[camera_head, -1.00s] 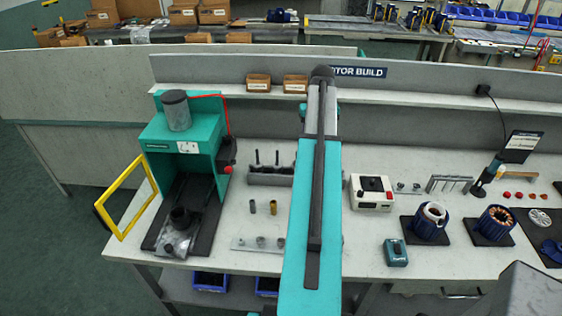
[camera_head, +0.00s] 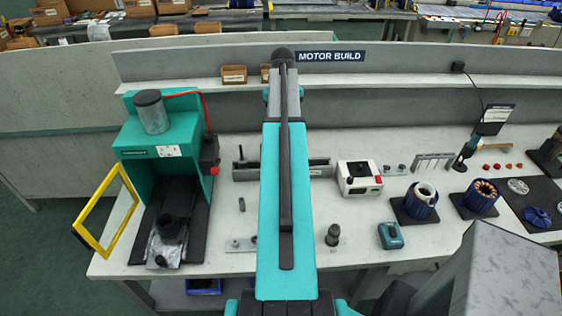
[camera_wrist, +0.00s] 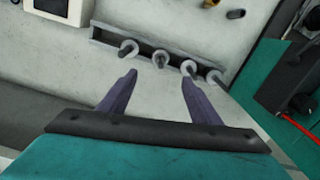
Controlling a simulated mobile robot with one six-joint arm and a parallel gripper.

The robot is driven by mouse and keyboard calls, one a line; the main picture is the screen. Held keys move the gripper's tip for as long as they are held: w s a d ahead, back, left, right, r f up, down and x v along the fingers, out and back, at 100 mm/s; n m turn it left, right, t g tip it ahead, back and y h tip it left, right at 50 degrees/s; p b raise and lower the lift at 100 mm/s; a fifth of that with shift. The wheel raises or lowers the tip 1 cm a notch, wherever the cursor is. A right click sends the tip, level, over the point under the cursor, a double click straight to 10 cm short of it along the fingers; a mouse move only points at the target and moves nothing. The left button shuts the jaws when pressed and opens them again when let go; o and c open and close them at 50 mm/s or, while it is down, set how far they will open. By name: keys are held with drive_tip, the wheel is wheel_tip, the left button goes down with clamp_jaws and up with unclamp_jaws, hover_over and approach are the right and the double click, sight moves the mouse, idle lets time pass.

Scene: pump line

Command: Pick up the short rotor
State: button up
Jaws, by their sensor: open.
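A grey rack (camera_wrist: 108,38) lies across the wrist view and holds several round metal parts with upright shafts. One of these parts (camera_wrist: 160,58) stands almost in line with the gap between my fingers. I cannot tell for sure which is the short rotor. My gripper (camera_wrist: 159,75) is open and empty, its two dark fingers pointing at the rack, apparently apart from the parts. In the head view my arm hides the gripper and the rack's middle; the rack's left end (camera_head: 244,174) and one thin shaft (camera_head: 241,153) show.
A teal press (camera_head: 140,135) with an open yellow guard (camera_head: 97,215) stands left. A white box (camera_head: 360,180) and blue stators (camera_head: 421,200) are right. Two small cylinders stand near the rack, one dark (camera_wrist: 235,14). A dark upright part (camera_head: 333,235) stands near the front.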

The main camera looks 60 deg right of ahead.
drive_tip(key=shift+s+f+b, duration=0.1)
drive_tip(key=shift+f+b, duration=2.4)
drive_tip(key=shift+f, duration=1.7)
drive_tip(key=shift+a+f+b, duration=0.2)
drive_tip(key=shift+f+b, duration=1.65)
drive_tip(key=shift+f, duration=0.8)
drive_tip(key=shift+r, duration=0.1)
clamp_jaws()
